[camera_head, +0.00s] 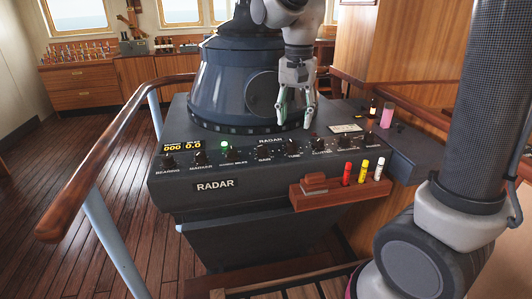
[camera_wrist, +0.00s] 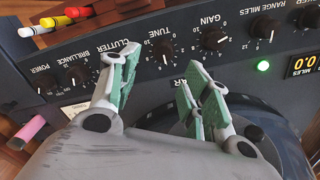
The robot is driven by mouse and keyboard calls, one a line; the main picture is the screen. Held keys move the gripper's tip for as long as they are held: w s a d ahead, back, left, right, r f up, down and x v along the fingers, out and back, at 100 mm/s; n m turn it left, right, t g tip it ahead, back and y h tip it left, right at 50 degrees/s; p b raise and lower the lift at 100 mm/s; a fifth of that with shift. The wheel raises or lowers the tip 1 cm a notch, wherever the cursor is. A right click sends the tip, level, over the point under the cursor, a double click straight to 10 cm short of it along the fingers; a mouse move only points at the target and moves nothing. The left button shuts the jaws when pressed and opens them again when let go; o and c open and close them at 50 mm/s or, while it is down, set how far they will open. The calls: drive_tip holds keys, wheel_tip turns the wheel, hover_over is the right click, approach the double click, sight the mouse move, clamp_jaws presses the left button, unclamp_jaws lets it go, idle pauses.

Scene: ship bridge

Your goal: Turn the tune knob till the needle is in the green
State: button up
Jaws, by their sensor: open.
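The radar console's tune knob (camera_head: 292,149) is a small black knob in the front row, between the gain and clutter knobs. In the wrist view the tune knob (camera_wrist: 165,54) appears upside down, below its "TUNE" label, with a white pointer line. My gripper (camera_head: 295,119) points down above the panel, just behind the tune knob. In the wrist view my gripper (camera_wrist: 160,75) has its green-padded fingers apart, with nothing between them; the knob lies beyond and between the tips. I cannot make out a needle or a green zone in either view.
A lit green lamp (camera_head: 224,145) and yellow digits (camera_head: 183,147) are on the left of the panel. The gain knob (camera_wrist: 215,38) and clutter knob (camera_wrist: 117,65) flank the tune knob. A wooden holder (camera_head: 312,193) with several markers is on the front right. A handrail (camera_head: 115,140) runs at left.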

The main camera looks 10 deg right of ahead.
sight(292, 142)
drive_tip(key=shift+a+r+m, duration=0.35)
drive_tip(key=shift+m, duration=0.35)
drive_tip(key=shift+s+f+m, duration=0.1)
drive_tip(key=shift+f+m, duration=0.05)
drive_tip(key=shift+m, duration=0.55)
wheel_tip(292, 142, down, 8)
drive_tip(key=shift+r, duration=0.2)
clamp_jaws()
